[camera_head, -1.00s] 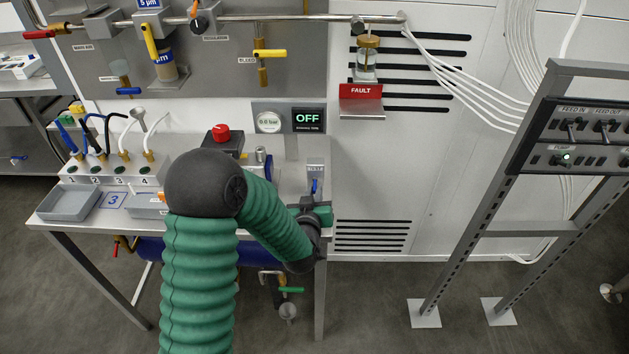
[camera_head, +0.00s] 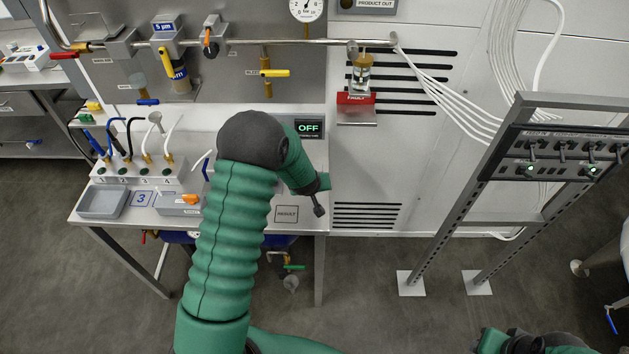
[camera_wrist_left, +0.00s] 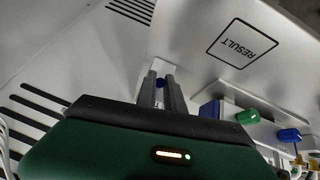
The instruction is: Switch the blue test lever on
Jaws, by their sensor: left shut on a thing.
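A display (camera_head: 309,128) behind the arm reads OFF in green. Of my right arm, only a green and dark part shows at the bottom right edge of the head view; its fingers are not seen.
A bench (camera_head: 140,216) with grey trays (camera_head: 103,203) and several cabled plugs stands at the left. A panel rack (camera_head: 553,155) stands at the right. A RESULT label (camera_wrist_left: 242,43) marks the bench top.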

